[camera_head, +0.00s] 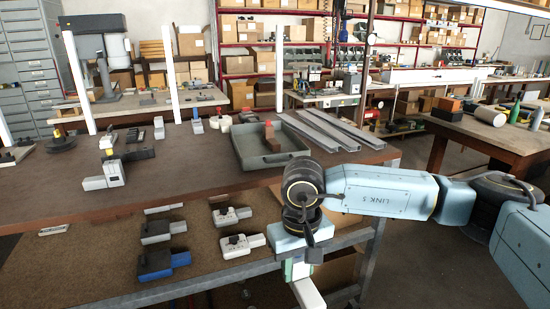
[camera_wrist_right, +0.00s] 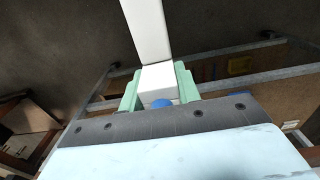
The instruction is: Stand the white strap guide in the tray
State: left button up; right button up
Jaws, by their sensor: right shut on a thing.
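My right gripper (camera_head: 297,270) hangs low at the front edge of the bench, below and in front of the tray. In the right wrist view its green fingers (camera_wrist_right: 158,88) are shut on a white piece (camera_wrist_right: 148,30), which I take to be the white strap guide. The piece is long and straight, with a wider block between the fingers; it also shows below the gripper in the head view (camera_head: 309,294). The grey-green tray (camera_head: 252,158) lies on the bench, apart from the gripper. A brown block with a red top (camera_head: 271,134) stands in it. My left gripper is out of view.
Long grey profiles (camera_head: 330,132) lie right of the tray. White rollers (camera_head: 220,123) and a grey-and-black fixture (camera_head: 105,178) are on the bench. White posts (camera_head: 170,75) rise behind. A lower shelf (camera_head: 110,270) holds several small devices. The bench's front middle is clear.

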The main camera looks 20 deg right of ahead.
aim_at(252, 149)
jog(key=k, duration=0.1)
jog(key=z, duration=1.25)
jog(key=i, duration=0.95)
jog(key=u, duration=1.7)
